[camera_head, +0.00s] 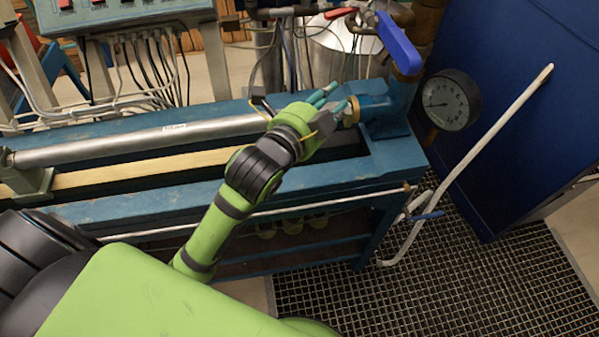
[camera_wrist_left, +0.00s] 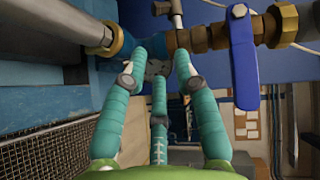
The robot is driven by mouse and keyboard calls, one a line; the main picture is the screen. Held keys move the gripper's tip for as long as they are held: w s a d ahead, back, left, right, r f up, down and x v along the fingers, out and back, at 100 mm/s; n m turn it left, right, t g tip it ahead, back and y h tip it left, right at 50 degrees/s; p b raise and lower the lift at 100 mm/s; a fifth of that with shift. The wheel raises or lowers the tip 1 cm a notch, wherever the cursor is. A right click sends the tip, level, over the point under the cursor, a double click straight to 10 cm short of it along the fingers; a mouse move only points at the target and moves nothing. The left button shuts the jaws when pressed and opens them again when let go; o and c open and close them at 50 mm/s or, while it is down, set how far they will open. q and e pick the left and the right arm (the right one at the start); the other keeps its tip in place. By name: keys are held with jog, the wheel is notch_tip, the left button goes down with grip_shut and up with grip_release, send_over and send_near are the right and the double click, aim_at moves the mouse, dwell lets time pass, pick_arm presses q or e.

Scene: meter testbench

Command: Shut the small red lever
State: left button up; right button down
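The small red lever (camera_head: 340,13) shows at the top of the head view, on the pipework behind the bench's right end. I cannot make out its red handle in the left wrist view. My left gripper (camera_head: 334,97) reaches over the bench, below and slightly left of the red lever in the picture, and apart from it. In the left wrist view its teal fingers (camera_wrist_left: 161,60) are spread with nothing held between them. Brass fittings and pipe lie beyond the fingertips. My right gripper is in neither view.
A large blue lever (camera_head: 398,43) stands right of the red one; it also shows in the wrist view (camera_wrist_left: 243,58). A pressure gauge (camera_head: 451,100) and a white pipe (camera_head: 490,132) are at right. The blue bench (camera_head: 120,207) lies under my arm.

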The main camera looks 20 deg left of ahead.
pick_arm(q)
jog(key=s+a+f+n+g+y, duration=0.1)
jog(key=s+f+n+g, duration=0.3)
jog(key=f, duration=0.6)
jog(key=shift+s+a+f+n, duration=0.3)
jog(key=shift+s+a+n, duration=0.35)
jog(key=shift+s+n, duration=0.4)
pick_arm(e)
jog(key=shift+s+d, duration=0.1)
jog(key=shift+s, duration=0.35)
pick_arm(q)
jog(key=shift+s, duration=0.1)
